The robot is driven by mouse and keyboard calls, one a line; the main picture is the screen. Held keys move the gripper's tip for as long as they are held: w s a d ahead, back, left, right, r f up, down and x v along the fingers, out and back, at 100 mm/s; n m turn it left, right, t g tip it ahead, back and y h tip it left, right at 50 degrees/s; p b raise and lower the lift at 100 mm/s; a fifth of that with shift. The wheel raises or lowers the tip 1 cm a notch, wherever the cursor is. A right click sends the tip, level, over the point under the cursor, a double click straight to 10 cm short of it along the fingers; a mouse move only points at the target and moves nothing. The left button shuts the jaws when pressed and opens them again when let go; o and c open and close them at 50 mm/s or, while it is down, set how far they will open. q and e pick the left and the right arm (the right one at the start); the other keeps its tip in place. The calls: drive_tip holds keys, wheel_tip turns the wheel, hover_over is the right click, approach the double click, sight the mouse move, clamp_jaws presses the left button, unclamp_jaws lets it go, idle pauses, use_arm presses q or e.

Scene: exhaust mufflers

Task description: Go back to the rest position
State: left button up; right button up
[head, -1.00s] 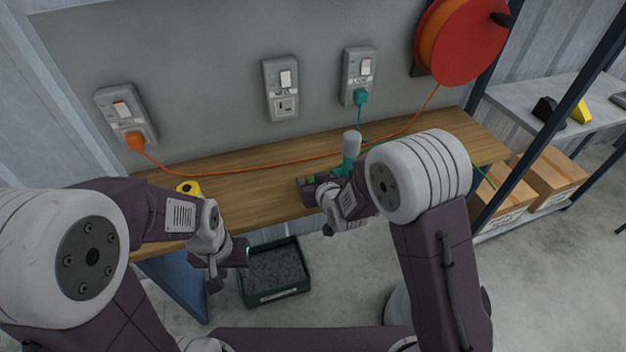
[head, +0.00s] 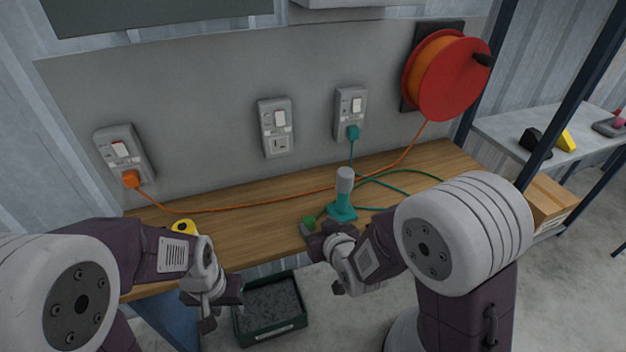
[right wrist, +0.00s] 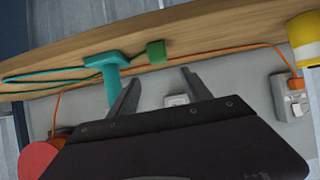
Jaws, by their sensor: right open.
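My right gripper (head: 318,245) is at the front edge of the wooden bench, in front of the teal tool. In the right wrist view, its two fingers (right wrist: 158,92) are spread with nothing between them. A small green block (head: 308,222) is on the bench just beyond this gripper, and it shows apart from the fingers in the right wrist view (right wrist: 156,51). My left gripper (head: 222,302) hangs in front of the bench at the left, near the dark bin. Its jaw gap is not clear, and I see nothing held in it.
The teal tool (head: 343,208) with a grey top stands on the bench (head: 265,217). A yellow roll (head: 184,227) is at the left. Orange and green cables cross the bench from wall sockets and a red reel (head: 448,75). A dark green bin (head: 270,335) is on the floor below.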

drive_tip(key=d+r+m+h, duration=0.2)
drive_tip(key=d+m+h, duration=0.1)
drive_tip(key=d, duration=0.9)
drive_tip(key=s+d+f+g, duration=0.1)
drive_tip(key=s+f+g, duration=0.35)
drive_tip(key=s, duration=0.45)
drive_tip(key=s+d+f+g, duration=0.2)
drive_tip(key=s+f+g, duration=0.1)
drive_tip(key=s+g, duration=0.4)
wheel_tip(320, 180, up, 15)
drive_tip(key=s+t+p, duration=0.1)
drive_tip(key=p, duration=1.4)
drive_tip(key=shift+s+r+m+h+p, duration=0.2)
drive_tip(key=shift+m+h+p, duration=0.1)
drive_tip(key=shift+m+p, duration=0.1)
